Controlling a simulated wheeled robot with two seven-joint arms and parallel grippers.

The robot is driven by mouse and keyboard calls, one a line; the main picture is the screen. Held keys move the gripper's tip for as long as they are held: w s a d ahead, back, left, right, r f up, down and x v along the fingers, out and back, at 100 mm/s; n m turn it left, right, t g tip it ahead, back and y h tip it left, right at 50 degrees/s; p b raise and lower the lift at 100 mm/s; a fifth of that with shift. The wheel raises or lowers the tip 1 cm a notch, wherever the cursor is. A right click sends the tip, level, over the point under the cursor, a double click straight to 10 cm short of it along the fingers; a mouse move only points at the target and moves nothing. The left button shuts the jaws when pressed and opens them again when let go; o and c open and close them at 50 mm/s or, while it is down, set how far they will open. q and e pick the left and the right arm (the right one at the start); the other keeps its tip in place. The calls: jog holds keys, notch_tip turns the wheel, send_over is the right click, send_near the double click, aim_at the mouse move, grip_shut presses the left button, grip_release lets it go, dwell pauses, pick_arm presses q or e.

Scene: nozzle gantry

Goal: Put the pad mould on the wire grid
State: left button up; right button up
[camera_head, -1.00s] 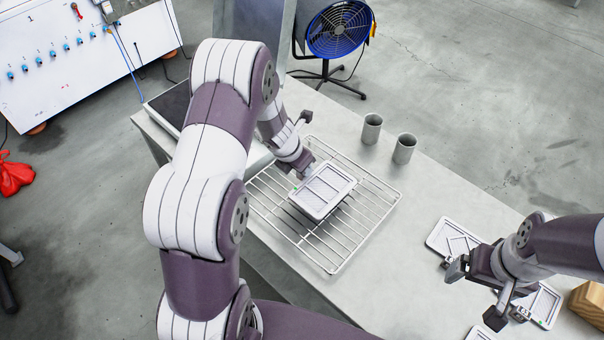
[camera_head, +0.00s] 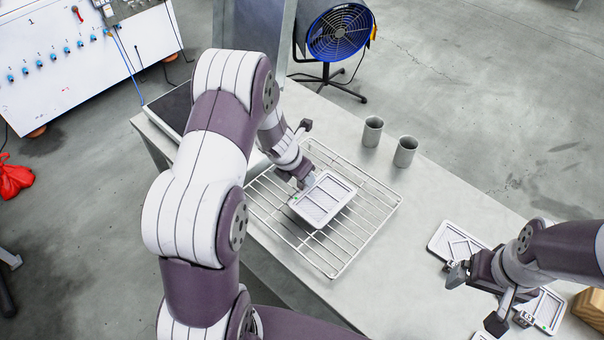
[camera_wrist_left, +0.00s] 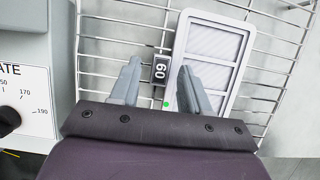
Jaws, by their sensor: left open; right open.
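The pad mould (camera_head: 326,202), a pale flat tray with recessed panels, lies on the wire grid (camera_head: 338,268), roughly over its middle. My left gripper (camera_head: 307,182) is open at the mould's far-left edge. In the left wrist view the mould (camera_wrist_left: 213,58) lies to the right on the grid (camera_wrist_left: 120,28). A dark tag reading 60 (camera_wrist_left: 161,69) on its edge sits between the open fingers of my left gripper (camera_wrist_left: 160,72). My right gripper (camera_head: 478,298) is open over other moulds at the table's right part.
Similar moulds (camera_head: 453,240) lie at the right under my right arm, near a wooden block (camera_head: 589,307). Two grey cups (camera_head: 372,131) stand on the far edge of the table. A grey box with a dial (camera_wrist_left: 26,100) stands beside the grid. Bare table lies right of the grid.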

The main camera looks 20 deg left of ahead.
pick_arm(q)
jog(key=s+r+n+t+y+p, duration=0.1)
jog(key=s+r+n+p, duration=0.2)
jog(key=r+n, duration=0.7)
jog(key=s+d+r+n+g, duration=0.2)
jog(key=s+n, duration=0.6)
jog(key=n, duration=0.6)
jog(key=s+d+r+n+g, duration=0.2)
jog(key=s+d+r+n, duration=0.2)
jog(key=s+n, duration=0.4)
jog(key=n, duration=0.7)
jog(key=shift+s+n+y, duration=0.3)
